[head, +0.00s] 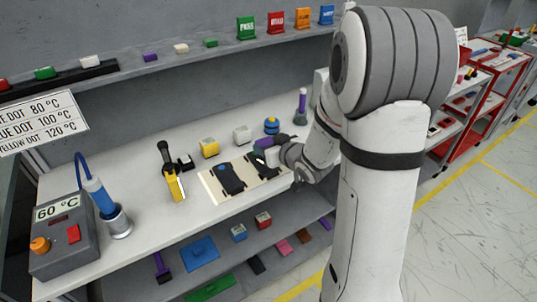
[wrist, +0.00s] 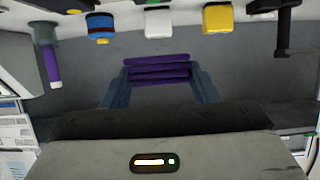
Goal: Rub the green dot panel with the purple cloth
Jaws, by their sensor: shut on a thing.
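The purple cloth (wrist: 158,70) is folded in layers between the two bluish fingers of my gripper (wrist: 160,82), which is shut on it. In the head view, my gripper (head: 268,150) is above the back of the right dark panel, with the purple cloth (head: 262,143) at its tip. Two dark panels lie on a pale board (head: 207,183) on the bench: a left one (head: 231,180) and a right one (head: 262,169), partly hidden by my gripper. Whether the cloth touches a panel I cannot tell.
A yellow block (head: 209,148), a white block (head: 242,134), a blue and yellow item (head: 271,125) and a purple-handled tool (head: 302,105) stand behind the board. A yellow and black tool (head: 172,176) is left of it. A grey 60 °C station (head: 64,240) stands far left.

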